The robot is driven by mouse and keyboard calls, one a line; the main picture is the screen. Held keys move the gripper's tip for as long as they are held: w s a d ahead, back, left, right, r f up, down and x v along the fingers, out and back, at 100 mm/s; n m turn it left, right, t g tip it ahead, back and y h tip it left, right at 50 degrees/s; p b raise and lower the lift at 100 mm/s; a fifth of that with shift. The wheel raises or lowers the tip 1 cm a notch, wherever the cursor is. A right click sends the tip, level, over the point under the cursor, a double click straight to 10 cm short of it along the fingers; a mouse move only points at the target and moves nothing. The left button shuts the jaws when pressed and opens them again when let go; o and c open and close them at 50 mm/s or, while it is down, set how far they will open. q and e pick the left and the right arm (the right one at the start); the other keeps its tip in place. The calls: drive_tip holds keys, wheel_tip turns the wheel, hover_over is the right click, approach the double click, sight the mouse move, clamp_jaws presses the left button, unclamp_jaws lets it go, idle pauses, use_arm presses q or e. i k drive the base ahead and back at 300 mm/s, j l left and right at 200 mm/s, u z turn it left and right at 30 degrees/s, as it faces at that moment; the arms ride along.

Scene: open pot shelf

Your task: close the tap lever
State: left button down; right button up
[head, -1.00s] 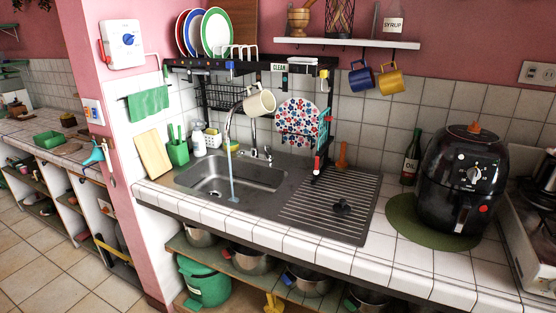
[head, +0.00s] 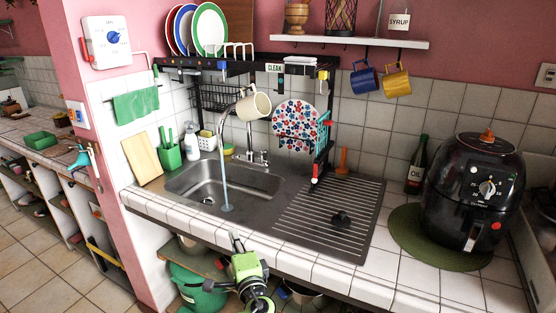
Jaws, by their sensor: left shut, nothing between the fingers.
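The chrome tap (head: 229,115) arches over the steel sink (head: 215,187), with a stream of water (head: 225,185) running down into the basin. Its small handles (head: 262,157) sit at the base behind the sink; which one is the lever is too small to tell. My left gripper (head: 235,240) is in front of the counter's front edge, low in the head view, well short of the tap. Its fingers are together and empty. My right gripper is not in view.
The ribbed drainboard (head: 325,215) holds a dark stopper. A black air fryer (head: 475,190) is at right. A green bucket (head: 195,288) stands below.

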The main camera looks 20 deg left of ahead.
sight(264, 152)
drive_tip(key=i, duration=1.2)
